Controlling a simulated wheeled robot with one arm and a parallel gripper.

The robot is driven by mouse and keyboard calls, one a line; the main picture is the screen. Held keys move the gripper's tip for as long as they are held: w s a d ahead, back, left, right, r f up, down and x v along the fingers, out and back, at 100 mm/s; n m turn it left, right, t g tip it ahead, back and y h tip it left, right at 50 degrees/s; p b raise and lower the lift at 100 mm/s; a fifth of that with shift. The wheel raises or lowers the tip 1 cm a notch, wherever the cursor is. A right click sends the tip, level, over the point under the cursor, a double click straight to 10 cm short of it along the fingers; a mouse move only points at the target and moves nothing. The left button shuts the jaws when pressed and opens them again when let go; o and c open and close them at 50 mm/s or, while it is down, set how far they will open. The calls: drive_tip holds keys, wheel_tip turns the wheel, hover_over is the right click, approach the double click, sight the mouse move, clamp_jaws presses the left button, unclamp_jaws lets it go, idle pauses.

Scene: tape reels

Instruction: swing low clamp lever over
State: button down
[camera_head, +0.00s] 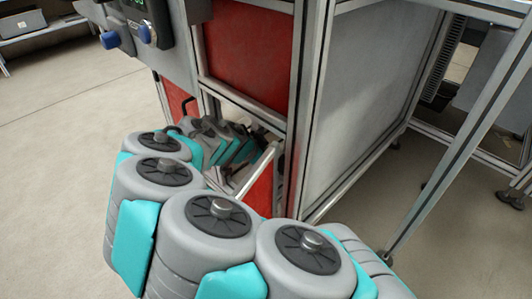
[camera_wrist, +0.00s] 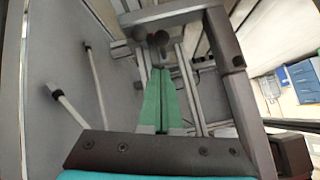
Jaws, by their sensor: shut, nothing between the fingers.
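My gripper (camera_wrist: 159,70) shows in the wrist view as two long green fingers pressed together, with nothing between them. Just beyond the fingertips is a dark round-ended knob (camera_wrist: 161,38), which may be the end of the clamp lever; I cannot tell whether the fingers touch it. In the head view my grey and teal arm reaches into the low opening of the machine, and I cannot make out the fingertips or the lever there.
The machine has red panels (camera_head: 250,55) and a grey side panel (camera_head: 362,90) in a metal frame. Blue knobs (camera_head: 110,40) sit at upper left. In the wrist view, two pale rods (camera_wrist: 70,108) (camera_wrist: 92,68) stand out from a grey panel on the left.

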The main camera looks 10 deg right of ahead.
drive_tip(key=x, duration=0.7)
drive_tip(key=shift+w+d+f, duration=0.1)
drive_tip(key=shift+d+f, duration=0.05)
